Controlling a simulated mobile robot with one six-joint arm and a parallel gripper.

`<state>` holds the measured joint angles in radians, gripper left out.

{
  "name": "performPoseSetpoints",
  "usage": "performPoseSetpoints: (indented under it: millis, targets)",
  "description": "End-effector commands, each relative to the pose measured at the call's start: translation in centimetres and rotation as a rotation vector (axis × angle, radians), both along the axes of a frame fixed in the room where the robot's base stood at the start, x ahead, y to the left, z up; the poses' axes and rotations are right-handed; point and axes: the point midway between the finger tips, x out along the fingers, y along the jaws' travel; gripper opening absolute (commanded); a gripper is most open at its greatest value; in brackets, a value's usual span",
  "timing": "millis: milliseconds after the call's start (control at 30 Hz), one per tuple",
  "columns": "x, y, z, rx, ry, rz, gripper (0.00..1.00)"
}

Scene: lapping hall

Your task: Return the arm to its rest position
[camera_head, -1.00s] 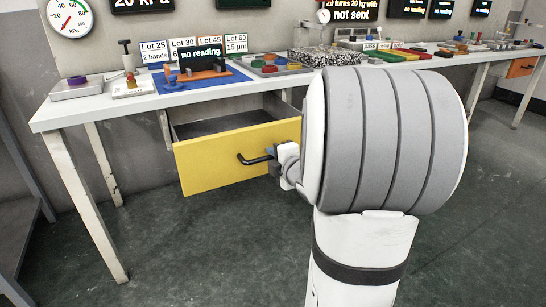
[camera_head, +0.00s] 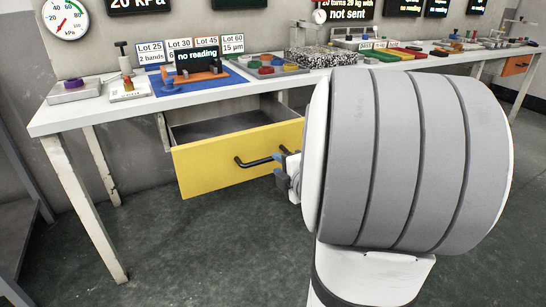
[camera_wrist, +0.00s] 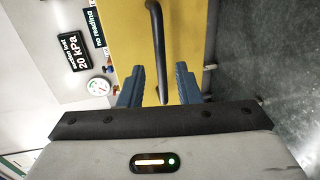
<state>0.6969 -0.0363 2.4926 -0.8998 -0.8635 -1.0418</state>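My gripper (camera_wrist: 158,88) is open in the wrist view, its two blue fingers apart with nothing between them that I can see held. The black handle (camera_wrist: 155,40) of the yellow drawer (camera_wrist: 190,38) runs down toward the gap between the fingers; it looks a little beyond the tips. In the head view the yellow drawer (camera_head: 215,163) stands pulled out under the bench, and its handle (camera_head: 250,162) is visible. My gripper (camera_head: 279,164) is just to the right of the handle there, partly hidden by my large grey arm link.
The green-grey floor (camera_head: 190,240) in front is clear.

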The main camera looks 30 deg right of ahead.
Motion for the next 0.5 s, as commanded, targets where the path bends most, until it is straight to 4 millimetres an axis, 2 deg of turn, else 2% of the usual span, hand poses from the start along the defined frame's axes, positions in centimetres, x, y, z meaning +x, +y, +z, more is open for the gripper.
performPoseSetpoints:
  millis: [167,500]
  targets:
    - [-1.51,0.05,0.39,0.001,0.000,-0.001,0.30]
    - [-1.62,0.16,0.28,0.000,0.000,0.002,0.30]
